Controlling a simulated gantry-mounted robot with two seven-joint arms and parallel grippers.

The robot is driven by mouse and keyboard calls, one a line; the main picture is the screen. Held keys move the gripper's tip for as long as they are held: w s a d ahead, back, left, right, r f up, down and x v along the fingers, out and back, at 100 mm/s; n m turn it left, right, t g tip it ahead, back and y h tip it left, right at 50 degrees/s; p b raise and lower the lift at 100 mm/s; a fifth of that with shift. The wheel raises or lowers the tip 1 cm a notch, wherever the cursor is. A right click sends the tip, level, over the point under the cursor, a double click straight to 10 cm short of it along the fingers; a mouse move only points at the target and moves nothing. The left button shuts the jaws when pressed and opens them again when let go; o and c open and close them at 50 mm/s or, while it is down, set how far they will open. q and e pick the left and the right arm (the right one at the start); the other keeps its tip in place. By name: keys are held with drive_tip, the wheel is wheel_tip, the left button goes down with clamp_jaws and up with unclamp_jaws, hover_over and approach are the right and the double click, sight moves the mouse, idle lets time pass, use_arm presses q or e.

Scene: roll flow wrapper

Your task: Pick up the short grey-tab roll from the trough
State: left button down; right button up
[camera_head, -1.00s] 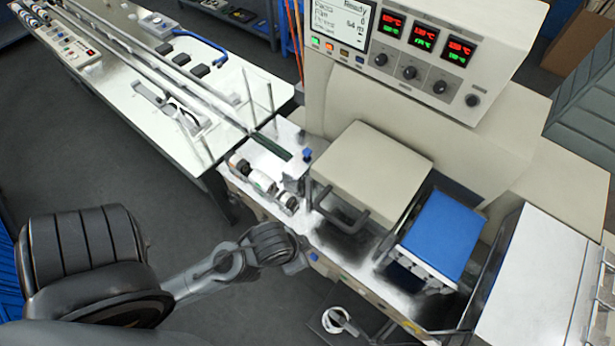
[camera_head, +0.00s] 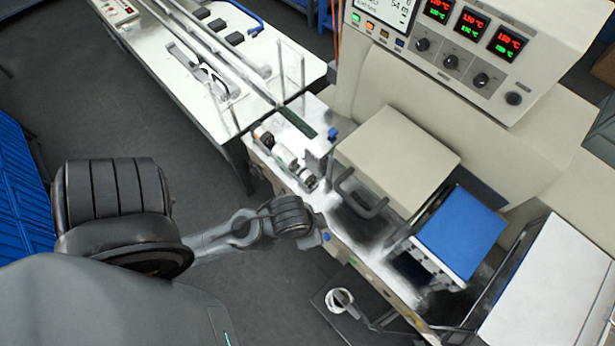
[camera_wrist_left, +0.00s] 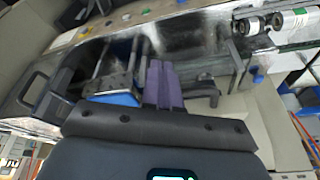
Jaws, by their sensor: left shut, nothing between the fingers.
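White rolls with dark ends (camera_head: 287,157) lie in a row at the front left corner of the machine. They also show at the top right of the left wrist view, where one bears green (camera_wrist_left: 294,19) and a shorter one (camera_wrist_left: 250,25) lies beside it. I cannot make out a grey tab on any of them. My left gripper (camera_wrist_left: 163,84) has purple fingers, shut and empty, apart from the rolls. In the head view its wrist is at the machine's front edge, nearer than the rolls, and the fingers are mostly hidden. My right gripper is not in view.
A cream cover (camera_head: 397,150) with a dark handle stands right of the rolls. A blue-topped block (camera_head: 461,233) is farther right. The control panel (camera_head: 470,45) rises behind. A white table (camera_head: 180,75) with rails adjoins at left. Open floor lies in front.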

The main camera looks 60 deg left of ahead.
use_arm(q)
drive_tip(key=shift+c, duration=0.6)
unclamp_jaws()
